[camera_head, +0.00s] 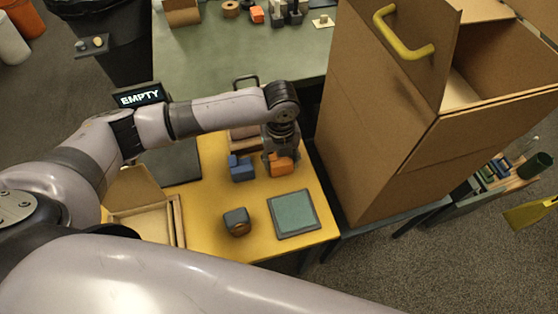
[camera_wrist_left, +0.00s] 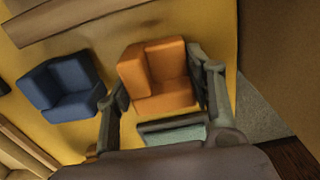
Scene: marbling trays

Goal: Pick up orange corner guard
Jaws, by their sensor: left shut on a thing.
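The orange corner guard (camera_head: 280,164), an L-shaped block, is at the right part of the yellow table (camera_head: 205,218). In the left wrist view the orange corner guard (camera_wrist_left: 158,78) sits between the two fingers. My left gripper (camera_head: 279,158) points down at it and is shut on it; in the left wrist view the gripper (camera_wrist_left: 160,95) has one finger at each side. I cannot tell whether the guard touches the table. My right gripper is not in view.
A blue corner guard (camera_head: 242,170) stands just left of the orange one. A teal pad (camera_head: 294,213) and a dark rounded block (camera_head: 236,222) lie nearer. An open cardboard box (camera_head: 130,188) is at left. A large cardboard carton (camera_head: 385,130) stands close at right.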

